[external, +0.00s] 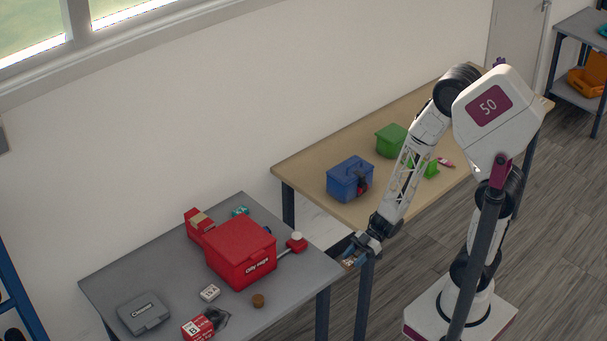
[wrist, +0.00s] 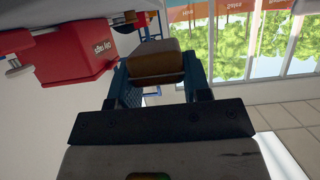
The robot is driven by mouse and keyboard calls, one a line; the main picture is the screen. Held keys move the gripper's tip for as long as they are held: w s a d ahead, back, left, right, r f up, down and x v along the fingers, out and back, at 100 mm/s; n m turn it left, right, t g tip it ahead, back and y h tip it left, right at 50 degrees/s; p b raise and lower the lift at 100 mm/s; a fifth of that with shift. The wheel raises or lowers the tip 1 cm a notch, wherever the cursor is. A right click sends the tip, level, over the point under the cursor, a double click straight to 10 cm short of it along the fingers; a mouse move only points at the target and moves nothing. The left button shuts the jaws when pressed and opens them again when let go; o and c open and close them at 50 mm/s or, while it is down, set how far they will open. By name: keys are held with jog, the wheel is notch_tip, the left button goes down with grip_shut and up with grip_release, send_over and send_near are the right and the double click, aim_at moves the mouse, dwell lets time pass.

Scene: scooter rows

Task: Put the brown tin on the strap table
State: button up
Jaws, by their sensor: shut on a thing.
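My gripper (external: 357,251) is shut on a brown tin with a paler tan face, seen between the fingers in the wrist view (wrist: 155,66). In the external view the tin (external: 349,262) is small and partly hidden by the fingers. The gripper holds it in the air near the right end of a grey table (external: 170,262), by the gap before a tan wooden table (external: 315,167). I cannot tell for certain which one is the strap table. A small brown round thing (external: 258,300) stands on the grey table.
On the grey table are a red bin (external: 241,252), a red-handled tool (external: 296,243), a white box (external: 210,293), a grey case (external: 143,313) and a red box (external: 199,327). The tan table bears a blue toolbox (external: 349,178) and a green box (external: 391,140). The grey table's right corner is clear.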

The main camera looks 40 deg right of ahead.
send_over(309, 266)
jog(key=s+d, duration=0.1)
jog(key=shift+s+f, duration=0.2)
jog(key=shift+f, duration=0.5)
jog(key=shift+w+a, duration=0.2)
jog(key=shift+w, duration=0.1)
jog(key=shift+w+a+f, duration=0.15)
jog(key=shift+w+f, duration=0.05)
jog(key=shift+f, duration=0.25)
jog(key=shift+w+a+f, duration=0.1)
jog(key=shift+w+f, duration=0.1)
jog(key=shift+f, duration=0.95)
jog(key=shift+f, duration=0.25)
jog(key=o, duration=0.9)
